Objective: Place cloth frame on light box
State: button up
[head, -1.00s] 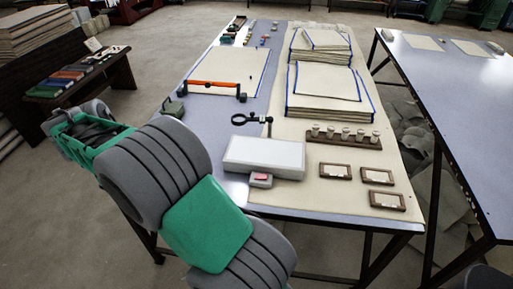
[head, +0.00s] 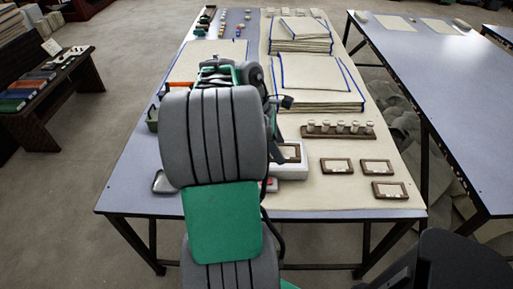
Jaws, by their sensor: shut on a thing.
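A brown-edged cloth frame (head: 289,152) with a pale centre shows just right of my arm, over the top of the white light box (head: 290,172). I cannot tell whether it touches the box. My gripper (head: 277,133) is mostly hidden behind my forearm; it is shut on this cloth frame at the frame's left side. My arm also covers the left part of the light box. Three similar frames lie flat on the cream mat to the right: one (head: 336,166) nearest the box, one (head: 376,167) beyond it, and one (head: 390,190) nearer the front.
A brown rack of several white-topped vials (head: 338,130) stands behind the frames. Stacks of blue-edged cloth (head: 318,92) lie farther back. A dark magnifier (head: 286,102) is close to my wrist. A small grey tray (head: 163,182) lies left of my arm.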

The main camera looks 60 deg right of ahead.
jog(key=shift+s+d+r, duration=0.1)
jog(key=shift+s+d, duration=0.15)
jog(key=shift+s, duration=0.25)
jog(key=shift+s+d+r, duration=0.1)
jog(key=shift+s+d, duration=0.1)
jog(key=shift+s, duration=0.25)
jog(key=w+d+f, duration=0.2)
jog(key=w+f, duration=0.1)
jog(key=w+d+f, duration=0.3)
jog(key=w, duration=0.1)
jog(key=w+d+f, duration=0.3)
jog(key=shift+w+f+b, duration=0.2)
jog(key=shift+w+b, duration=0.1)
jog(key=shift+w, duration=0.05)
jog(key=shift+w+d+f, duration=0.1)
jog(key=shift+w+f, duration=0.1)
jog(key=shift+f, duration=1.65)
jog(key=shift+f, duration=0.1)
jog(key=o, duration=1.4)
